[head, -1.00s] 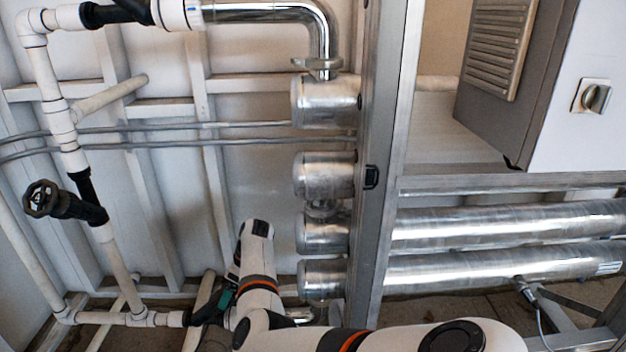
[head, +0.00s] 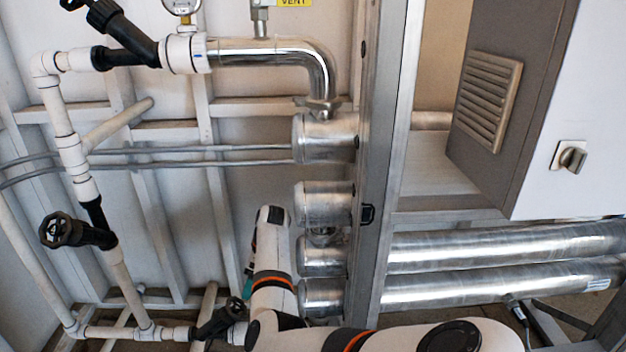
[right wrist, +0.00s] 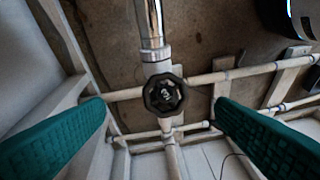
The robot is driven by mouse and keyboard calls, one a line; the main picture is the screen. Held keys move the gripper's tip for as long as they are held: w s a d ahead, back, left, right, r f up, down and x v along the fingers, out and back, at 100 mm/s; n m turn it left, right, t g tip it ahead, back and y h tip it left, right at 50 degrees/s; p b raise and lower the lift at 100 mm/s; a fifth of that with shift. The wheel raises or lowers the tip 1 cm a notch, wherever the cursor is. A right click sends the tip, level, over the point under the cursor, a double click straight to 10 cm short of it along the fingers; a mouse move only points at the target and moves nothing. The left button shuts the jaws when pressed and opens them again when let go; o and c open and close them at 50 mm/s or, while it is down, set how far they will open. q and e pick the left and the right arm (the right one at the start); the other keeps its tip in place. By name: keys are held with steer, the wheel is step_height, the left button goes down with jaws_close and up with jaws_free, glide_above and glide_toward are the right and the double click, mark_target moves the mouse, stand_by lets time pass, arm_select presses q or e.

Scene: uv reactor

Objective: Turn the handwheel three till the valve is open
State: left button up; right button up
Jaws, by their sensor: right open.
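A black handwheel (right wrist: 165,94) with a small pale mark at its hub, too small to read, faces the camera in the right wrist view. It sits on the white pipework, below a shiny metal pipe. In the head view a black valve (head: 222,318) on the bottom white pipe is close to my right gripper; it looks like the same one. My right gripper (right wrist: 160,108) is open, its two teal fingers wide apart on either side of the handwheel in that view, with nothing between them touching. In the head view only a sliver of teal finger (head: 248,283) shows behind my arm.
Another black handwheel (head: 62,231) stands on the left white pipe, and a black valve (head: 120,30) is at the top. Metal cylinders (head: 325,205) and a steel post (head: 385,160) are right of my arm. A grey cabinet (head: 490,100) is at the upper right.

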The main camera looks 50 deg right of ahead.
steer(key=s+a+f+n+h+p, duration=0.1)
steer(key=s+a+n+p, duration=0.3)
steer(key=s+n+p, duration=0.4)
steer(key=s+a+f+n+h+p, duration=0.2)
steer(key=s+a+f+n+p, duration=0.2)
steer(key=s+n+p, duration=0.4)
steer(key=s+a+f+n+g+h+p, duration=0.1)
steer(key=s+a+f+n+p, duration=0.2)
steer(key=s+n+p, duration=0.5)
steer(key=shift+s+a+h+p, duration=0.4)
steer(key=shift+s+a+p, duration=0.15)
steer(key=shift+s+p, duration=2)
steer(key=shift+s, duration=0.2)
